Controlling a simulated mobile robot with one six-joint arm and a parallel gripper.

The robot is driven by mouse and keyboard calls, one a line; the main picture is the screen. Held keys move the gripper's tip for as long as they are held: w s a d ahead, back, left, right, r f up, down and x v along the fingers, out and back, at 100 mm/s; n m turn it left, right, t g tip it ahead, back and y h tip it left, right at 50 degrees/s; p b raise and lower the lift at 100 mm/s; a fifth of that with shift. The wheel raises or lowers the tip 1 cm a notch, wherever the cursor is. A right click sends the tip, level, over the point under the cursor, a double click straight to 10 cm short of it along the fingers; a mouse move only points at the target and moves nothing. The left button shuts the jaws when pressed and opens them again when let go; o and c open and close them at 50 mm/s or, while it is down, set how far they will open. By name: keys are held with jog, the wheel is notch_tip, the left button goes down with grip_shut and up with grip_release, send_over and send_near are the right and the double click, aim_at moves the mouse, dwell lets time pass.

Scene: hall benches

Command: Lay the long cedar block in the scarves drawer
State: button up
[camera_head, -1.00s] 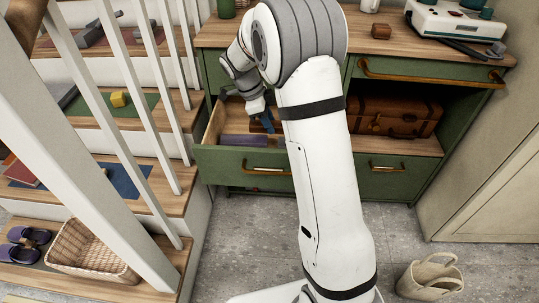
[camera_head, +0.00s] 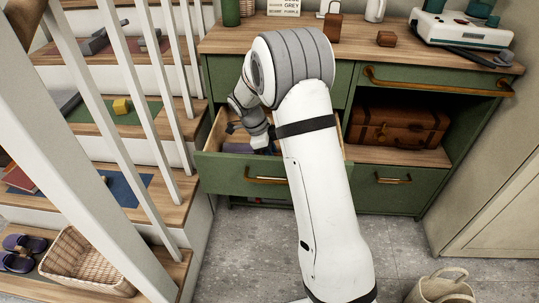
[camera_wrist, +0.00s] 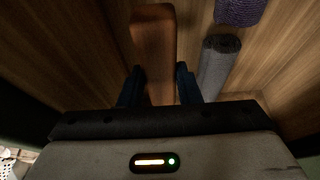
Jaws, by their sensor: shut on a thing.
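The long cedar block (camera_wrist: 154,45) is a reddish-brown bar with rounded corners. In the wrist view it lies lengthwise between the two dark blue fingers of my gripper (camera_wrist: 160,78), which is shut on it. The block is over or on the wooden floor of the open drawer (camera_head: 222,174); I cannot tell whether it touches. A grey roll (camera_wrist: 218,65) and a purple knitted roll (camera_wrist: 240,10) lie to its right in the wrist view. In the head view my gripper (camera_head: 263,148) is down in the drawer, and my arm hides part of the drawer and the block.
The green cabinet (camera_head: 430,195) has an open shelf with a brown suitcase (camera_head: 398,126) right of the drawer. Stairs with a white railing stand at left. A pale bag (camera_head: 440,290) is on the floor.

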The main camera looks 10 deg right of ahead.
jog(key=shift+f+b, duration=0.65)
jog(key=o, duration=1)
jog(key=shift+r, duration=0.1)
jog(key=shift+c, duration=0.2)
jog(key=shift+r, duration=0.1)
